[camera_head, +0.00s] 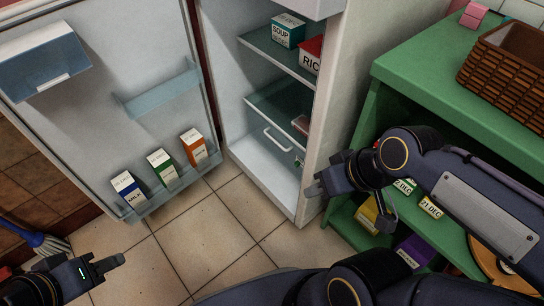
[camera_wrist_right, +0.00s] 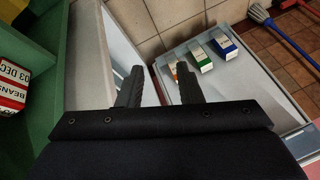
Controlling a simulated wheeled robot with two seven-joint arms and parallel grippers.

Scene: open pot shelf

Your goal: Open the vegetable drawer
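The fridge (camera_head: 335,95) stands open. Low inside it is the drawer front (camera_head: 262,150) with a pale bar handle (camera_head: 281,140); it looks pushed in below a glass shelf (camera_head: 285,104). My right gripper (camera_head: 318,187) is in front of the fridge's right side wall, to the right of and lower in the picture than the handle, apart from it. In the right wrist view my right gripper (camera_wrist_right: 160,86) has its two fingers spread with nothing between them. My left gripper (camera_head: 110,262) is low at the left over the floor; its finger gap is not clear.
The fridge door (camera_head: 110,70) is swung wide left, with several cartons (camera_head: 160,166) in its lower bin. A green shelf unit (camera_head: 430,60) with a wicker basket (camera_head: 510,65) stands close right of the fridge. The tiled floor (camera_head: 225,225) before the fridge is clear.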

